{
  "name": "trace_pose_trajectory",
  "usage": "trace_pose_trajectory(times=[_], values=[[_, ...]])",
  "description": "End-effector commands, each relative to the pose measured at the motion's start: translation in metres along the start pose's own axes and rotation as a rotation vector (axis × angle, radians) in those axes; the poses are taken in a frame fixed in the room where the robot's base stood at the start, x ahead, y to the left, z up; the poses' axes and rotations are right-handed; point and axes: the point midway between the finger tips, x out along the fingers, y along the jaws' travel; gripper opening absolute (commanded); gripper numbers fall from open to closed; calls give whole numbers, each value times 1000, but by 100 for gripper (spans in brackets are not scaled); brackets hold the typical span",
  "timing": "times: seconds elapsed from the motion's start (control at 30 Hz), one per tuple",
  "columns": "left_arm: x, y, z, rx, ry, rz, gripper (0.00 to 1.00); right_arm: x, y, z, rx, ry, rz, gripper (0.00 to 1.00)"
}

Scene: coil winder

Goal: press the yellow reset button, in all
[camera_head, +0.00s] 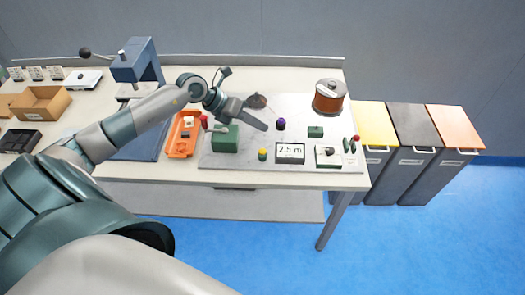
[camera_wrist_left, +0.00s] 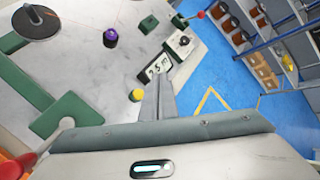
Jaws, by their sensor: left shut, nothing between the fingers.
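The yellow reset button (camera_head: 262,154) is a small round yellow cap on the grey machine plate (camera_head: 232,173), left of the display (camera_head: 290,151) that reads 2.5 m. In the left wrist view the button (camera_wrist_left: 137,95) shows just left of my fingers. My left gripper (camera_head: 264,126) is shut and empty. In the head view its fingertips appear above and behind the button, near the purple knob (camera_head: 281,124), apart from the button. The shut fingers also show in the left wrist view (camera_wrist_left: 162,80). My right gripper is not in view.
A green block (camera_head: 225,139) with a red-knobbed lever stands left of the button. A switch box (camera_head: 328,156) is right of the display, and a copper wire spool (camera_head: 329,98) stands behind. An orange tray (camera_head: 183,146) lies left of the plate. Bins (camera_head: 415,160) stand right of the table.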

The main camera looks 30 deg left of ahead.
Motion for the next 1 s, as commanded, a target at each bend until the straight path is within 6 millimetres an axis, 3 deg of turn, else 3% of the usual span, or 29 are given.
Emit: trace_pose_trajectory(times=[0.7, 1.0], values=[[52, 38, -38, -1, 1, 0, 0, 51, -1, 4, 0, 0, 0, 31], [59, 43, -43, -1, 0, 0, 0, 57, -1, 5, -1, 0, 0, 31]])
